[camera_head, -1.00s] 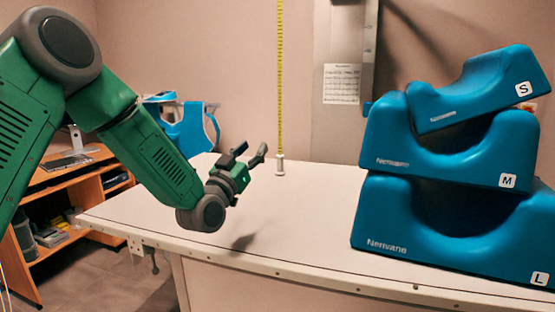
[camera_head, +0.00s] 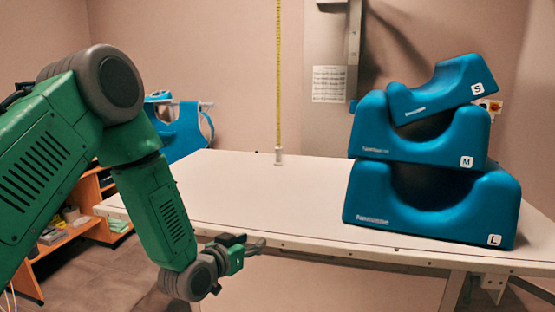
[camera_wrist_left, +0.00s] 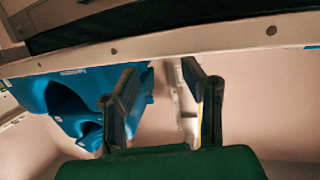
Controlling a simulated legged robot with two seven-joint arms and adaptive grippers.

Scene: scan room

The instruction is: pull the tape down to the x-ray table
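The yellow tape (camera_head: 279,75) hangs straight down at the back of the x-ray table (camera_head: 230,200). Its pale end piece (camera_head: 279,157) shows at the tabletop; I cannot tell whether it touches or hangs just above. My left gripper (camera_head: 262,244) is low at the table's front edge, well apart from the tape. In the left wrist view its two fingers (camera_wrist_left: 160,82) stand apart with nothing between them. My right gripper is not in view.
Three blue cushions marked S (camera_head: 445,90), M (camera_head: 420,135) and L (camera_head: 430,205) are stacked on the table's right part. The tabletop's left and middle are clear.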

